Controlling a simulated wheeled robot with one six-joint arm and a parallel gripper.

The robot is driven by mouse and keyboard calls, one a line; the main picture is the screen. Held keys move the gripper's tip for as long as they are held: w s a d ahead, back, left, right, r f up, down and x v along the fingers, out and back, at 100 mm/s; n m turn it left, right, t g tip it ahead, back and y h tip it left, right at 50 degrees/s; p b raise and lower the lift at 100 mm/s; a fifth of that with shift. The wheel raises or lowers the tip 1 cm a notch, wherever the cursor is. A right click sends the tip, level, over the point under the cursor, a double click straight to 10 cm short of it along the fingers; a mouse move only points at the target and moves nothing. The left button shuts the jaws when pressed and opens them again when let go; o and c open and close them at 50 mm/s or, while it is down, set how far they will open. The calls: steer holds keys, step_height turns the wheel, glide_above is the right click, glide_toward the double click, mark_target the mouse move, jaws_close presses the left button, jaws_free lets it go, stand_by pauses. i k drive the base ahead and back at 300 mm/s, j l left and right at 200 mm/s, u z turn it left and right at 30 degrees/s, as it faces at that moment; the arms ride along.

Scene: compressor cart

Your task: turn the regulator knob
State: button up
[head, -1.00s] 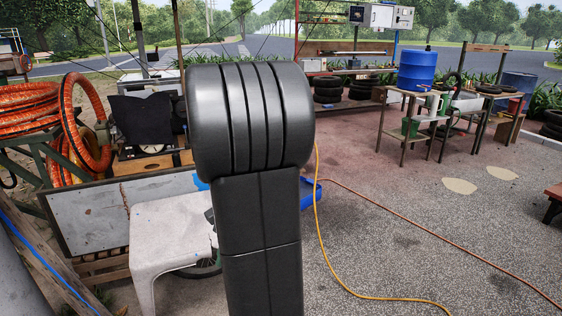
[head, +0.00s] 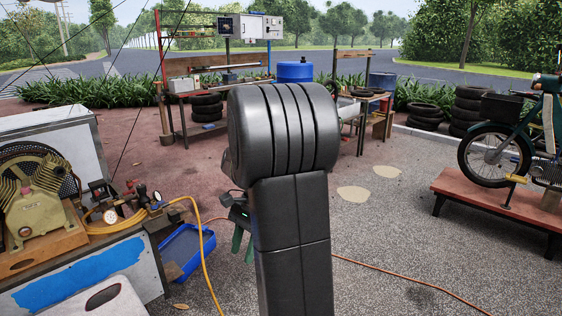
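The compressor cart stands at the left of the head view, with a tan compressor pump (head: 40,208) on its top. At the cart's right end is a small brass and black regulator group with round gauges (head: 110,216). A small dark knob-like part (head: 141,189) stands up there; it is too small to tell surely as the regulator knob. My gripper (head: 243,258) shows partly behind my upright arm, right of the cart and apart from the regulator. Its two green fingers point down with a gap between them and nothing visible in it.
A yellow hose (head: 205,262) runs from the cart's end down to the ground. A blue tray (head: 186,252) lies beside the cart. A motorbike stands on a red platform (head: 500,197) at the right. Open gravel lies between. A workbench and tyres stand behind.

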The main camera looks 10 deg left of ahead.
mark_target(142, 189)
steer(key=i+l, duration=0.1)
steer(key=i, duration=0.4)
steer(key=i+l+u, duration=0.1)
steer(key=i, duration=0.45)
steer(key=i+l, duration=0.1)
steer(key=i, duration=0.4)
steer(key=i+j+u, duration=0.65)
steer(key=u, duration=0.3)
steer(key=i+u, duration=0.45)
steer(key=i+j, duration=0.2)
steer(key=j, duration=0.15)
steer(key=i+j, duration=0.25)
steer(key=j+z, duration=0.05)
steer(key=j, duration=0.05)
